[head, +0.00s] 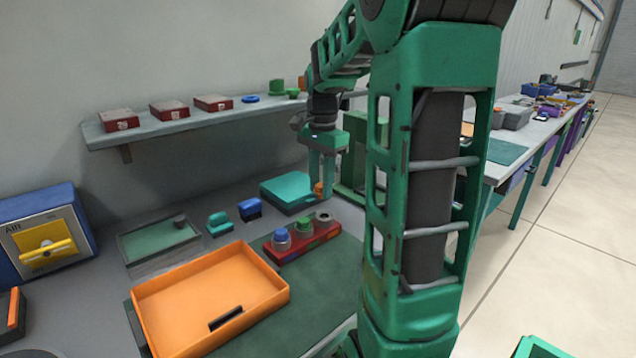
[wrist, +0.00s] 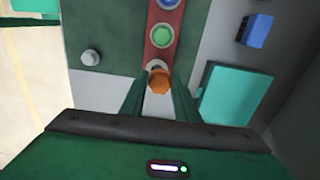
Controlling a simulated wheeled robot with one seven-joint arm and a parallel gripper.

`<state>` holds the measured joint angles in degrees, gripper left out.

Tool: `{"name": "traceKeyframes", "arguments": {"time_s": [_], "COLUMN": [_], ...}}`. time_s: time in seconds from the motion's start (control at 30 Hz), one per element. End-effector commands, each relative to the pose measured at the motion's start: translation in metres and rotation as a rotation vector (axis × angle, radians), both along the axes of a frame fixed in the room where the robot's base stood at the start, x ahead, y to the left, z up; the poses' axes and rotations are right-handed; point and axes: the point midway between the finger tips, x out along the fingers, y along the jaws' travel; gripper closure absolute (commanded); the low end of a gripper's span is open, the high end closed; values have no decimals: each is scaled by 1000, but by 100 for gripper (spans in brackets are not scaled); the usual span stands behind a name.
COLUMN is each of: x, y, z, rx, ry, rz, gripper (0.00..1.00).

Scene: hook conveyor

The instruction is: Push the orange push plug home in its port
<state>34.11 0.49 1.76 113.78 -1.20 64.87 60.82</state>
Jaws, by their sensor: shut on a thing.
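The orange push plug (head: 318,188) is between the fingers of my gripper (head: 321,182), which is shut on it. It also shows in the wrist view (wrist: 158,81), at the fingertips. A red port block (head: 290,245) lies below and nearer the head camera. Its far port (head: 323,216) has a grey ring and looks empty in the head view. The plug appears raised above and beyond this port, apart from it. In the wrist view the plug partly hides the block's near end. A blue plug (head: 281,238) and a green plug (wrist: 162,35) sit in the other ports.
An orange tray (head: 165,300) and a green mat (head: 300,300) lie in front. A teal box (head: 287,192), a blue block (head: 250,208) and a teal block (head: 219,222) stand near the block. A shelf (head: 150,132) with red boxes runs behind. A grey knob (wrist: 90,57) stands on the mat.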

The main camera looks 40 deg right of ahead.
Motion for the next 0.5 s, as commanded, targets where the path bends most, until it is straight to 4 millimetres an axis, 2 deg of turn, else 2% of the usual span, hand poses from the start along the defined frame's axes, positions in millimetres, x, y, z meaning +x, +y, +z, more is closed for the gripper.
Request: {"name": "traceKeyframes", "arguments": {"time_s": [0.2,0.5], "x": [-5,-7], "y": [-11,-14], "z": [0,-6], "rx": [0,1], "ry": [0,1], "rz": [-18,-24], "gripper": [93,93]}}
